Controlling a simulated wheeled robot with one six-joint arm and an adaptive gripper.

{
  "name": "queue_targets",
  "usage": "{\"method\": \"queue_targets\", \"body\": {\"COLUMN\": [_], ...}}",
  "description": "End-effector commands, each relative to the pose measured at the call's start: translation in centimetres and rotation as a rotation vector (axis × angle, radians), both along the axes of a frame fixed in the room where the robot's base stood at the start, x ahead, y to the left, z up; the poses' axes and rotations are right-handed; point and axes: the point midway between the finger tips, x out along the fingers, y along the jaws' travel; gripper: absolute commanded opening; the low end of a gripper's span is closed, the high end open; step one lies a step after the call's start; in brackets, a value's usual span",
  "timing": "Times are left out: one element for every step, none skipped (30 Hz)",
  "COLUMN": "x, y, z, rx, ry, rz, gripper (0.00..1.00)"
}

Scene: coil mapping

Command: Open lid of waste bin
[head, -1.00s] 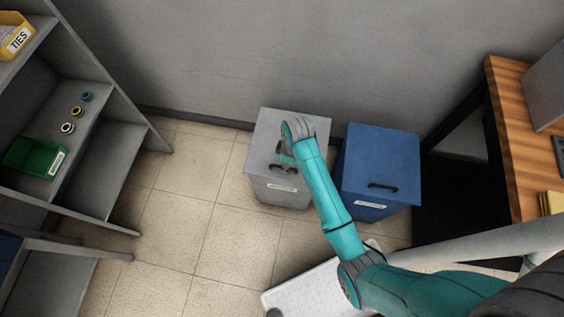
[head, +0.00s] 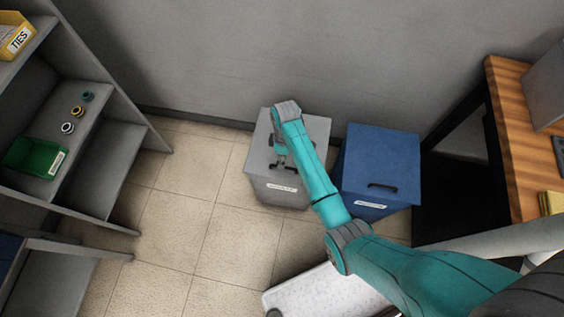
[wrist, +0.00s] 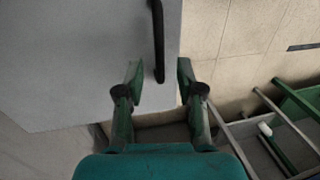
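A grey bin (head: 315,133) with a flat lid, a dark handle and a small label stands on the floor by the wall. Its label is too small to read. My gripper (head: 279,152) is over the front part of this lid, and my arm hides part of the lid and handle. In the wrist view, the fingers of my gripper (wrist: 160,76) are apart, with the end of the black handle (wrist: 157,35) showing between them. The grey lid (wrist: 75,60) fills the upper left there. I see no clear contact between the fingers and the handle.
A blue lidded bin (head: 385,150) stands close at the right. A wooden-topped table (head: 512,140) is further right. Grey shelves (head: 105,150) with a green tray (head: 35,157) stand at the left. Tiled floor (head: 195,170) is clear between shelves and grey bin.

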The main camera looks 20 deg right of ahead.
Motion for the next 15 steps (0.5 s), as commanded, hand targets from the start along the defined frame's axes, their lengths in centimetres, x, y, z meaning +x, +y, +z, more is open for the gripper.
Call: {"method": "queue_targets", "body": {"x": [-0.1,-0.2,-0.2,-0.3,-0.3,-0.3,-0.3,-0.3,-0.3,-0.4,-0.4,-0.4,-0.4,-0.4,-0.4], "y": [0.1,0.1,0.2,0.2,0.2,0.2,0.3,0.3,0.3,0.3,0.3,0.3,0.3,0.3,0.3], "z": [-0.7,-1.0,-1.4,-1.6,-1.8,-2.1,-2.2,-2.3,-2.4,-2.4,-2.4,-2.5,-2.5,-2.4,-2.4], "rx": [0.0,0.0,0.0,0.0,0.0,0.0,0.0,0.0,-0.001,-0.001,0.0,0.0,0.0,0.0,0.0], "ry": [0.001,0.001,0.001,0.0,0.0,0.0,0.0,0.0,-0.001,-0.001,-0.001,-0.001,-0.001,-0.001,-0.001], "rz": [0.0,0.0,0.0,0.0,0.0,0.0,0.0,0.0,0.0,0.0,0.0,0.0,0.0,0.0,0.0], "gripper": [0.37,0.37,0.37,0.37,0.37,0.37,0.37,0.37,0.37,0.37,0.37,0.37,0.37,0.37,0.37]}}
